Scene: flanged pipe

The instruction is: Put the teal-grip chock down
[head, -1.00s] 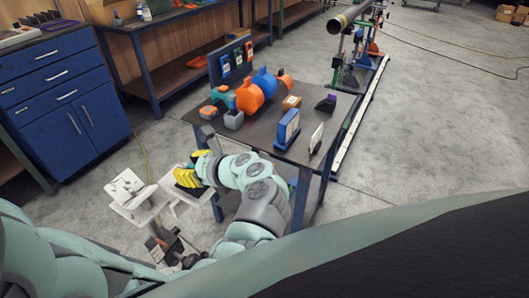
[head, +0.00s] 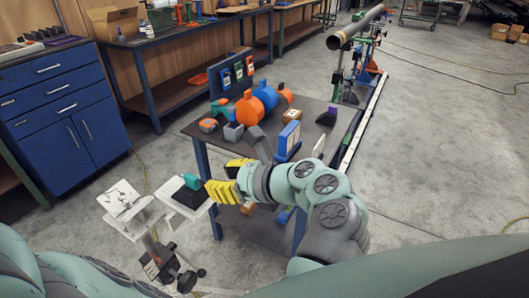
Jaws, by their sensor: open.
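The teal-grip chock (head: 191,182), a dark block with a teal handle, rests on the right white plate (head: 206,209) of a low stand on the floor left of the table. My gripper (head: 225,181), with yellow fingers, is open and just right of the chock. It appears apart from the chock and holds nothing. The chock's underside is hidden.
A second white plate (head: 123,201) is left of the chock. A blue cabinet (head: 65,100) stands far left, with clear floor between.

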